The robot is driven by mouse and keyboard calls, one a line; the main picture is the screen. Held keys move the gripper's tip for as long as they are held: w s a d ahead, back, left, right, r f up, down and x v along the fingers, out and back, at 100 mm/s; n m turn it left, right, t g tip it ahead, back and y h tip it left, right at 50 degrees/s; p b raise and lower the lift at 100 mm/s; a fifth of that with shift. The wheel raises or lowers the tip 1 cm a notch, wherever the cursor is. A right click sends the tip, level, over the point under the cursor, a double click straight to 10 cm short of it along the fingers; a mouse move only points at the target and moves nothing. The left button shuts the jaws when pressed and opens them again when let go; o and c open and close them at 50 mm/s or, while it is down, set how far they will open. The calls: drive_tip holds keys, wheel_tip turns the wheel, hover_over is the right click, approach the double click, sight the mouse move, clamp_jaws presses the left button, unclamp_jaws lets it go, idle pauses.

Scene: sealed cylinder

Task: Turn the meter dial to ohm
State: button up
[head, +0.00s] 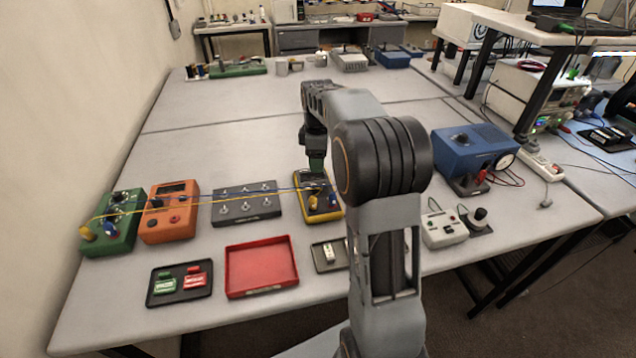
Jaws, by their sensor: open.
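A yellow-edged dark box (328,214), which looks like the meter, lies flat near the middle of the table in the head view. Yellow and blue leads run from its plugs leftwards. My gripper (316,180) points down over the back part of this box. It is open, with nothing seen between the fingers. The gripper and my arm cover part of the box, so its dial and setting cannot be made out. I cannot tell whether the fingers touch the dial.
A green box (122,215), an orange box with a display (178,192) and a grey switch panel (235,212) stand to the left. A red tray (232,275) and black tray (160,301) lie in front. A blue unit (475,140) stands right.

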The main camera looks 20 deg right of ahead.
sight(318, 185)
wheel_tip(318, 185, down, 10)
drive_tip(key=shift+r, duration=0.2)
idle(0.3)
drive_tip(key=c, duration=0.9)
